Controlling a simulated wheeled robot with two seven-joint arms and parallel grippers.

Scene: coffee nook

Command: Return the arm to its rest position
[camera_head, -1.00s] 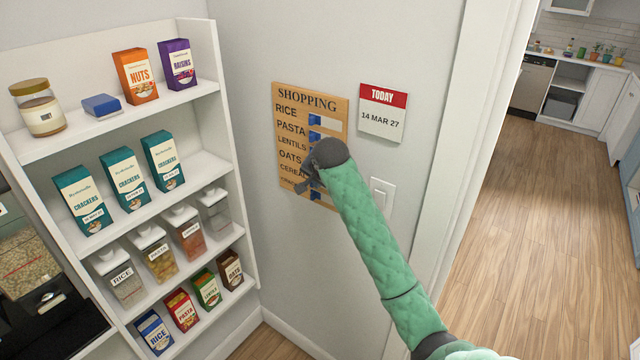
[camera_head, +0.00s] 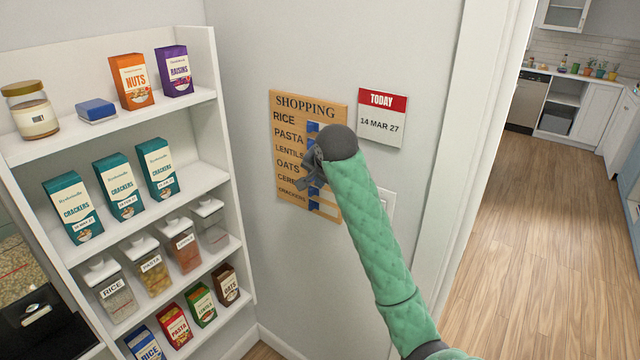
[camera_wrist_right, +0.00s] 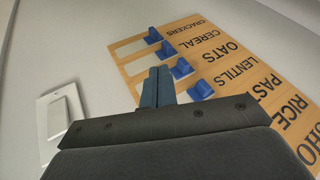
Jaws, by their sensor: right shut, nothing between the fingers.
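My right arm reaches up in front of the wall, and my right gripper (camera_head: 308,180) is in front of the wooden shopping board (camera_head: 335,102), covering part of its middle. In the right wrist view its two fingers (camera_wrist_right: 157,84) are together and empty. The board (camera_wrist_right: 215,28) lies beyond the fingertips there, with several blue sliders beside the item names, one of them a blue slider (camera_wrist_right: 182,69) close to the fingers. I cannot tell from the views how wide the gap to the board is. My left gripper is not in view.
A date card (camera_head: 382,117) hangs right of the board. A light switch (camera_head: 387,200) is partly behind my arm; it also shows in the wrist view (camera_wrist_right: 62,118). A white shelf (camera_head: 190,180) with boxes and jars stands left. A doorway opens right onto a clear wooden floor (camera_head: 530,250).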

